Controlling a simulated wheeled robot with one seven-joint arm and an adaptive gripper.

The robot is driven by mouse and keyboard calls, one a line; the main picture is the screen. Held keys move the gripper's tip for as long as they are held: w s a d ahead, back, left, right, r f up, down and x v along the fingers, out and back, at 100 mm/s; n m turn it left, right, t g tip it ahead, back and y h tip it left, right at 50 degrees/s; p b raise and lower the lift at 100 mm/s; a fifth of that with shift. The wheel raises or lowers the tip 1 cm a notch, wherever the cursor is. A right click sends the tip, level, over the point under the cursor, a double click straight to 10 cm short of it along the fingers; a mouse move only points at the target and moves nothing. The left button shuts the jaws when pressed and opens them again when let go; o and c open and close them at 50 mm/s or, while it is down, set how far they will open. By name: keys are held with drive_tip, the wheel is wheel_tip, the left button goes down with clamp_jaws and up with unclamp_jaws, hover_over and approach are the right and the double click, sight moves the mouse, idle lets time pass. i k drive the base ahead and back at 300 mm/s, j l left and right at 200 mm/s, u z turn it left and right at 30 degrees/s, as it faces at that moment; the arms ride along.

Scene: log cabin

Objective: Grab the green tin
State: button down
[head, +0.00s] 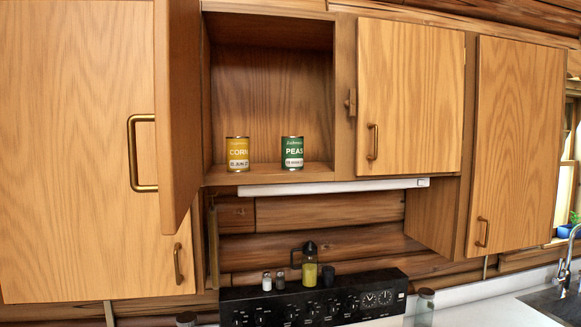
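The green tin (292,153), labelled PEAS, stands upright on the floor of an open wall cupboard (270,176). A yellow tin (238,154), labelled CORN, stands upright to its left with a clear gap between them. Nothing blocks the front of the green tin in the head view. My gripper is not in view.
The cupboard's open door (178,110) juts forward on the left. Closed cupboards flank the opening. Below are a white light strip (330,186), a black stove panel (315,300), an oil bottle (310,268) and small shakers (273,280). A sink (555,300) is at right.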

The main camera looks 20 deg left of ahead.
sight(292, 146)
drive_tip(key=j+u, duration=1.1)
drive_tip(key=j, duration=0.15)
drive_tip(key=i+l, duration=0.1)
drive_tip(key=l, duration=0.2)
drive_tip(key=i+l, duration=0.15)
drive_tip(key=l, duration=0.2)
drive_tip(key=i+l, duration=0.1)
drive_tip(key=l, duration=0.2)
